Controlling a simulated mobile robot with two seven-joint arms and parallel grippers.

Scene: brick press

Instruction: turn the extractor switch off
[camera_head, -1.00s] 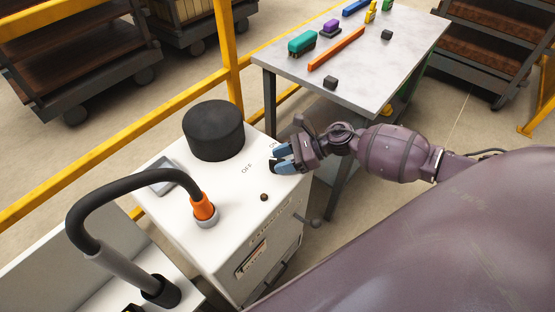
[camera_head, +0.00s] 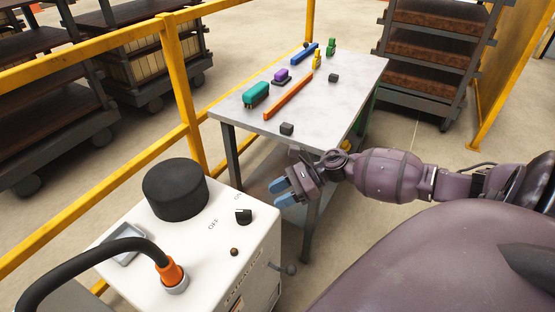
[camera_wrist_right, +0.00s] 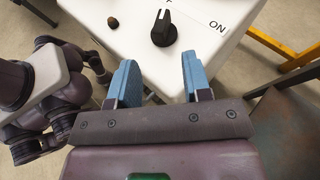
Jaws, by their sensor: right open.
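The extractor switch is a black knob (camera_head: 244,216) on top of the white extractor box (camera_head: 205,262), between the printed OFF and ON. In the right wrist view the knob (camera_wrist_right: 163,34) shows a white pointer line aimed to the top of the picture, away from ON, toward a partly cut-off letter. My right gripper (camera_head: 280,193) has blue fingers, is open and empty, and is apart from the knob, just off the box's right edge. In the wrist view the open fingers (camera_wrist_right: 160,70) sit below the knob with nothing between them. My left gripper is not seen.
A black cylinder (camera_head: 175,189), an orange hose fitting (camera_head: 171,273) and a small brown button (camera_head: 234,252) are on the box. A lever (camera_head: 288,269) sticks out of its side. A yellow rail (camera_head: 184,90) runs behind.

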